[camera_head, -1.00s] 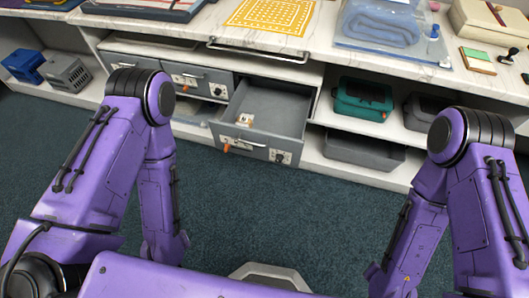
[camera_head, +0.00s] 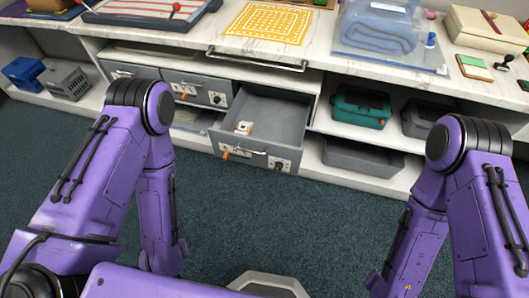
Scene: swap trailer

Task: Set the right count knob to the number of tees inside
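An open grey drawer (camera_head: 275,122) juts out of the cabinet below the counter. A small whitish item (camera_head: 243,128) with a dark mark lies inside it, too small to identify as a tee. The drawer front has a handle, an orange piece (camera_head: 225,154) at its left and a plate with a dark knob (camera_head: 279,165) at its right. The knob's setting is too small to read. The shut drawer up to the left has a similar dark knob (camera_head: 216,99). Both my purple arms hang down on either side; neither gripper shows.
A teal case (camera_head: 361,104) and grey bins (camera_head: 363,158) sit on the right shelves. The carpet (camera_head: 300,220) before the cabinet is clear.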

